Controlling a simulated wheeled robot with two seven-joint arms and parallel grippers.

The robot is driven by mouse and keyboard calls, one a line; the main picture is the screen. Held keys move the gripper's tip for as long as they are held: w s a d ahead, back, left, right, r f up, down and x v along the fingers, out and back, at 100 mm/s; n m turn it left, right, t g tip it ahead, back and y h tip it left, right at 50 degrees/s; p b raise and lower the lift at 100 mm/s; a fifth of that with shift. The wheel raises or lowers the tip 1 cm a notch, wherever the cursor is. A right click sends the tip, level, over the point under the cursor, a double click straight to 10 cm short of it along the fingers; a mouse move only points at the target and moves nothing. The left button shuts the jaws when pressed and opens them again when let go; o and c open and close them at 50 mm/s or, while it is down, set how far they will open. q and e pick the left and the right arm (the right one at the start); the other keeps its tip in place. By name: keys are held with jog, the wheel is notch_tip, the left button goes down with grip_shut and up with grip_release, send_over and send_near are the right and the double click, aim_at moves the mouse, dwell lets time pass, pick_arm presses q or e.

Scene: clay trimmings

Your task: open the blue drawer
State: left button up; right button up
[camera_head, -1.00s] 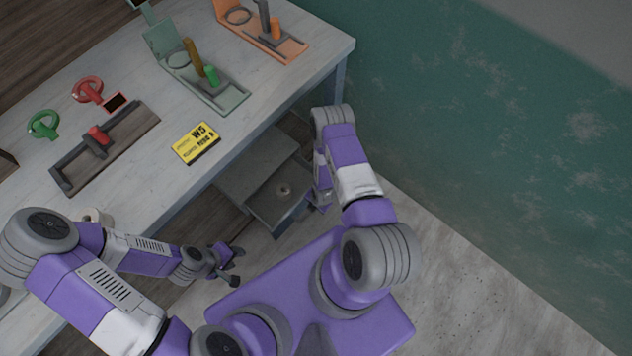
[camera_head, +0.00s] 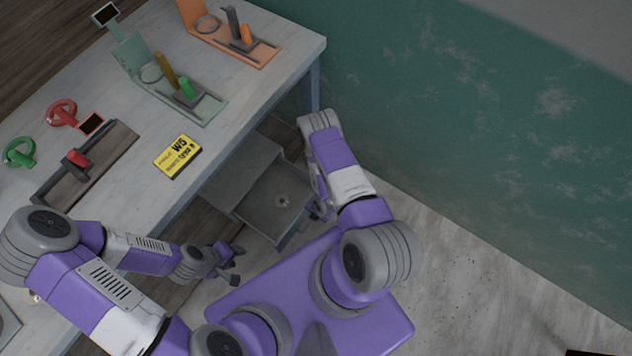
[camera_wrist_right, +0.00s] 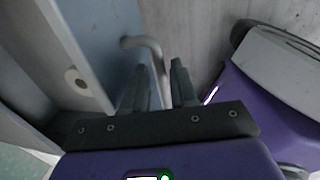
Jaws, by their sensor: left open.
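The drawer (camera_head: 262,226) stands pulled out from under the workbench, its grey inside showing in the head view. Its pale blue front panel (camera_wrist_right: 95,30) shows in the right wrist view, with a bent grey handle (camera_wrist_right: 146,44). My right gripper (camera_wrist_right: 160,82) is at this handle, which runs down between the two fingers; they look closed on it. In the head view my right arm hides most of the handle. My left gripper (camera_head: 236,264) is open and empty, in front of the bench and left of the drawer.
A small round ring-like object (camera_head: 282,201) lies in the drawer. On the workbench (camera_head: 225,60) are a yellow box (camera_head: 177,157), a green stand (camera_head: 185,95), an orange stand (camera_head: 235,40) and a dark tray (camera_head: 85,165). The green wall (camera_head: 450,110) is at right; bare floor lies before it.

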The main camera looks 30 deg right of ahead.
jog(key=shift+o, duration=0.7)
notch_tip(320, 180, up, 8)
jog(key=s+p, duration=0.1)
jog(key=p, duration=0.2)
jog(key=shift+d+f, duration=0.25)
jog(key=shift+d, duration=0.05)
jog(key=shift+s, duration=0.1)
jog(key=s+a+r+m+y, duration=0.1)
jog(key=a+r+m, duration=0.5)
jog(key=r+m, duration=0.3)
jog(key=s+a+r+m+g+y, duration=0.1)
jog(key=a+r+m, duration=0.5)
jog(key=m, duration=1)
notch_tip(320, 180, up, 3)
jog(key=shift+s+a+f+y, duration=0.1)
jog(key=shift+s+a+y, duration=0.2)
jog(key=shift+y, duration=0.4)
